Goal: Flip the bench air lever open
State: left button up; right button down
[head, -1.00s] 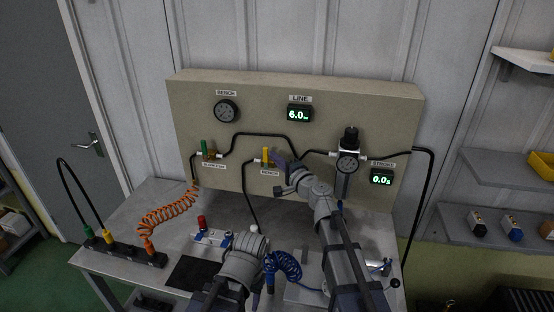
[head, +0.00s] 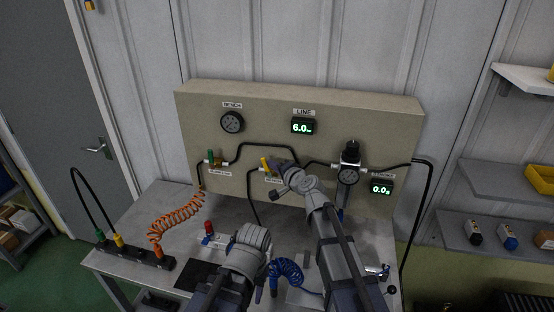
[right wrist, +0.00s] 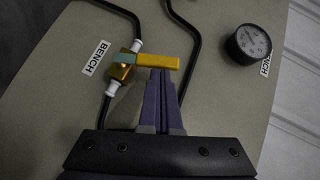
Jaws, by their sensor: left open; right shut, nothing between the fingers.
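The bench air lever (head: 266,164) is a yellow handle on a brass valve, mounted low on the beige panel above a BENCH label. It also shows in the right wrist view (right wrist: 157,61), lying across the line of the valve's white fittings. My right gripper (head: 277,163) is shut and empty. In the right wrist view its fingertips (right wrist: 162,73) are right at the lever's side near its free end, seeming to touch it. My left gripper (head: 252,236) is low over the bench, apart from the panel; its fingers are mostly hidden by its wrist.
A second valve with a green lever (head: 211,157) sits to the left on the panel (head: 265,98). Black hoses run between the valves and the regulator (head: 349,160). A BENCH gauge (head: 232,122) is above. An orange coiled hose (head: 176,218) and blue coil (head: 287,271) occupy the bench.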

aim_at(263, 162)
jog(key=p, duration=0.1)
jog(key=a+n+g+h+p, duration=0.1)
jog(key=a+r+n+h+p, duration=0.1)
jog(key=p, duration=0.1)
jog(key=shift+w+a+g, duration=0.2)
jog(key=shift+w+g, duration=0.1)
jog(key=shift+w, duration=0.1)
jog(key=shift+w+a+f+n+g+h+p, duration=0.2)
jog(key=shift+a+n+g+h+p, duration=0.1)
jog(key=shift+a+n+h+p, duration=0.35)
jog(key=a+f+h, duration=0.1)
jog(key=a+f+n+g+h+p, duration=0.1)
jog(key=h, duration=0.1)
jog(key=shift+w+a+n, duration=0.1)
jog(key=shift+w+n, duration=0.1)
jog(key=shift+n, duration=0.05)
jog(key=shift+r+p, duration=0.85)
